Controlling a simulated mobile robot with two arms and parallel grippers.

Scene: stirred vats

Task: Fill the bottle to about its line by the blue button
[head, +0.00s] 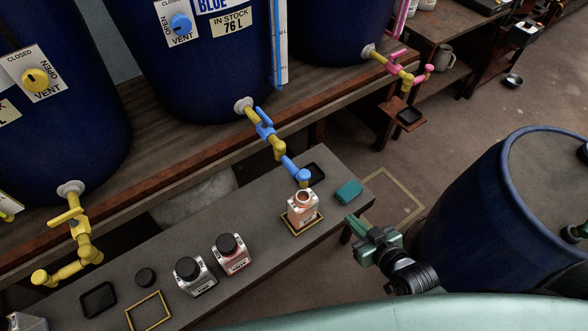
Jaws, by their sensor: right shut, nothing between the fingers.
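An open bottle (303,210) with a coppery neck and a pale label stands upright in a yellow-edged square on the low grey bench. The blue tap (266,131) ends in a round blue piece (303,176), perhaps the button, just above the bottle's mouth. No stream shows; the fill level and line are too small to read. My right gripper (351,220) is shut and empty, to the right of the bottle and apart from it. My left gripper is not in view.
Yellow (72,240) and pink (394,65) taps flank the blue one. A blue barrel (470,215) stands at right.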

